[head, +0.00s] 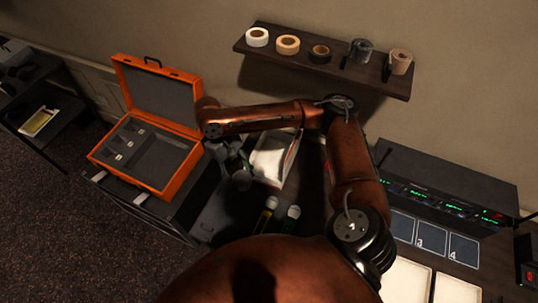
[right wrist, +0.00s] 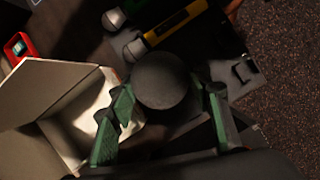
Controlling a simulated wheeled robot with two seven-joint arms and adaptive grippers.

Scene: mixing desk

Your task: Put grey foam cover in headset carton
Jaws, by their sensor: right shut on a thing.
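The grey foam cover (right wrist: 162,80) is a dark round ball between the green-padded fingers of my right gripper (right wrist: 165,95) in the right wrist view. The gripper is shut on it. In the head view my right gripper (head: 236,166) is just left of the headset carton (head: 268,165), partly hidden by my arm. The carton is open with a pale inside; it also shows in the right wrist view (right wrist: 62,108), left of the fingers. The cover is beside the carton opening, and its height above the desk is hard to tell. My left gripper is not in view.
Two microphones, one yellow-banded (head: 265,216) and one green-banded (head: 292,214), lie in front of the carton. An open orange case (head: 181,172) stands at left. A wall shelf (head: 330,66) with tape rolls is above, and a rack unit (head: 440,185) at right.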

